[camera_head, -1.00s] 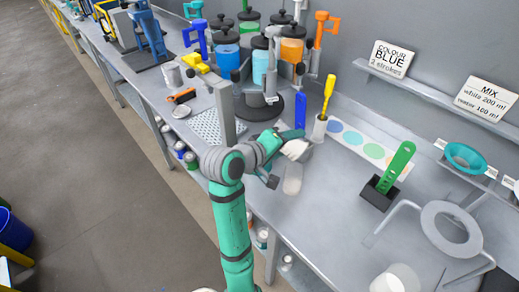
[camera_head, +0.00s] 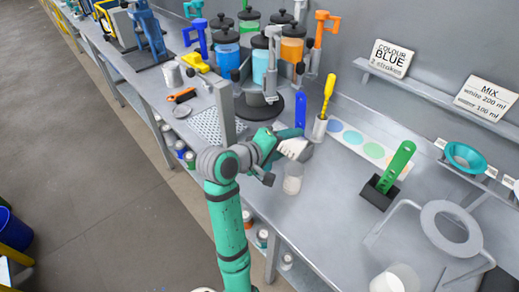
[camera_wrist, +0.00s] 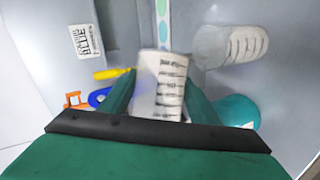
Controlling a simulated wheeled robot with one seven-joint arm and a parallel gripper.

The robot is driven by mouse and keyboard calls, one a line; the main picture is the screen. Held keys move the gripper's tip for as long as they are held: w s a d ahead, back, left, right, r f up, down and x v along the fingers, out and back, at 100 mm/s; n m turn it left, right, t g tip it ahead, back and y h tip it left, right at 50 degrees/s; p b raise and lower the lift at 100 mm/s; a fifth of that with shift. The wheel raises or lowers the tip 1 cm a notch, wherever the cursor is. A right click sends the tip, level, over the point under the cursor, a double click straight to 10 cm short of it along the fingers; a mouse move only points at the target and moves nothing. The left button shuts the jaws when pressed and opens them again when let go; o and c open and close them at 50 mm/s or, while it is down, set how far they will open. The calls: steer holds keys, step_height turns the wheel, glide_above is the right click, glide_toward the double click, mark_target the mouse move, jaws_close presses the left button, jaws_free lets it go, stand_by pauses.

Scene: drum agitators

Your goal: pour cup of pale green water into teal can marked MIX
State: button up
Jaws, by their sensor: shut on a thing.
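No can lettered MIX is readable in either view. A sign reading MIX (camera_head: 487,98) stands on the wall shelf.
Lidded coloured jars (camera_head: 262,65) stand behind.

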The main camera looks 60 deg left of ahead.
steer(key=shift+s+a+f+n+t+h+p, duration=0.25)
steer(key=shift+s+a+n+t+h+p, duration=0.1)
steer(key=shift+a+n, duration=0.3)
stand_by(1.5)
steer(key=shift+s+a+f+n+t+h, duration=0.1)
steer(key=shift+a+f+n+t+h, duration=0.2)
steer(key=shift+n, duration=0.25)
stand_by(1.1)
steer(key=shift+r, duration=0.25)
stand_by(0.4)
